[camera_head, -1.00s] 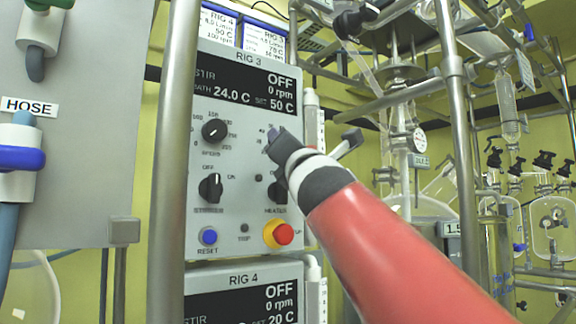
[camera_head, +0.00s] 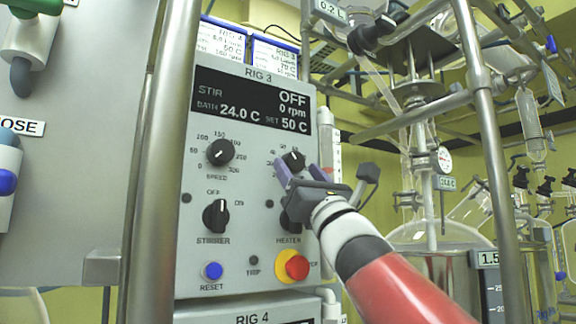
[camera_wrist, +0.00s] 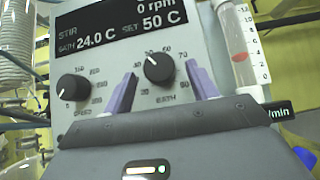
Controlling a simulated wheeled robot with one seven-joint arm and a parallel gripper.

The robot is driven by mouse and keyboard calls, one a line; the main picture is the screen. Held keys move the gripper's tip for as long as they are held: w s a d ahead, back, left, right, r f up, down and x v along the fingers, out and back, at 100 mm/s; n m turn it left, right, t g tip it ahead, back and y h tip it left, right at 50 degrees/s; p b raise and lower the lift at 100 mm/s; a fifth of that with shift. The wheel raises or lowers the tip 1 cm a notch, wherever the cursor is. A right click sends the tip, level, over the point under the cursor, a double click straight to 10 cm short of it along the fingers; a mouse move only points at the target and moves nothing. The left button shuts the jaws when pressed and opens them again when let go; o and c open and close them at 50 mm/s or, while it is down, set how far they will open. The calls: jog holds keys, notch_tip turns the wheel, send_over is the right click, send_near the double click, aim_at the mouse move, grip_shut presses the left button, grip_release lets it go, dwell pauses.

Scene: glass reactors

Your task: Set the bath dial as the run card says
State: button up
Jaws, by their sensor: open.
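The bath dial (camera_head: 293,160) is a round black knob with a white pointer line, right of the speed dial on the RIG 3 panel. It also shows in the wrist view (camera_wrist: 158,67), its pointer towards the upper left, near the 50 mark. My gripper (camera_head: 301,173) is open and empty, with purple fingers in front of the panel. In the wrist view its fingers (camera_wrist: 160,84) stand left and right of the dial, apart from it. The display (camera_head: 251,104) reads OFF, 0 rpm, BATH 24.0 C, SET 50 C. Two run cards (camera_head: 222,40) (camera_head: 274,57) hang above; their small print is blurred.
The speed dial (camera_head: 220,152) sits left of the bath dial. The stirrer switch (camera_head: 215,216), heater switch (camera_head: 291,220), blue reset button (camera_head: 212,271) and red stop button (camera_head: 297,267) are below. A flow tube (camera_head: 328,150) stands at the panel's right edge; steel posts flank the panel.

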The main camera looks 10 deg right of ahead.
jog(key=shift+w+a+r, duration=0.1)
jog(key=shift+w+r, duration=0.15)
jog(key=c, duration=1)
